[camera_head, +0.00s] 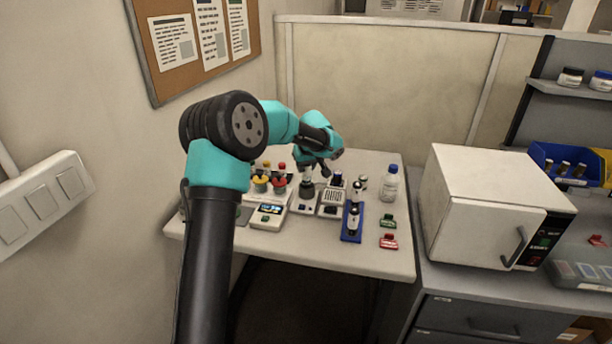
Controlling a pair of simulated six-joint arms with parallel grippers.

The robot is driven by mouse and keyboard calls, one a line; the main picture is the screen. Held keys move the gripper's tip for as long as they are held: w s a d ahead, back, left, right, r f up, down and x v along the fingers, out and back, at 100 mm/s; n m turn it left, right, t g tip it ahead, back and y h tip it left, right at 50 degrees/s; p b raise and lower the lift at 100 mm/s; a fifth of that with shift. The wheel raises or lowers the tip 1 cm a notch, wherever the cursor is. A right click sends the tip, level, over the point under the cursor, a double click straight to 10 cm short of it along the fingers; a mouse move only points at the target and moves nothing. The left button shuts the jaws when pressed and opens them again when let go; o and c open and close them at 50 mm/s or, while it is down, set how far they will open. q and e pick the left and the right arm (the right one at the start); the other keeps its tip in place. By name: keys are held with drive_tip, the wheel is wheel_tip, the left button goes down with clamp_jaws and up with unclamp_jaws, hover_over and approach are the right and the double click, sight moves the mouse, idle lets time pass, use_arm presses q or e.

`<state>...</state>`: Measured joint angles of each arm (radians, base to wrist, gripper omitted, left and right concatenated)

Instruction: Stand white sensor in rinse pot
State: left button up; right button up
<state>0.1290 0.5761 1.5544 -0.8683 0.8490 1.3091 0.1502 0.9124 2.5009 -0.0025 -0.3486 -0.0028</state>
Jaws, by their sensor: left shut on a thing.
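My left gripper (316,171) reaches over the middle of the small white table, its fingers pointing down. It is shut on a small pale thing (307,176), which looks like the white sensor; the fingers partly hide it. Below it is a white block with a dark round top (305,198); I cannot tell whether they touch. Left of the gripper stand a yellow pot (261,184) and a red pot (279,185), with small coloured tops above them. I cannot tell which vessel is the rinse pot. My right gripper is not in view.
A meter with a screen (268,217) stands in front. To the right are a gridded white rack (333,198), a blue stand (351,235), a blue-capped bottle (389,187), a green clip (388,221) and a red clip (389,242).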

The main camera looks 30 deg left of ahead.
sight(306, 175)
use_arm(q)
drive_tip(key=shift+f, duration=1.85)
drive_tip(key=shift+f, duration=0.15)
drive_tip(key=o, duration=1.1)
drive_tip(key=shift+c, duration=0.2)
drive_tip(key=v, duration=1.2)
drive_tip(key=shift+r, duration=0.2)
drive_tip(key=shift+a, duration=0.1)
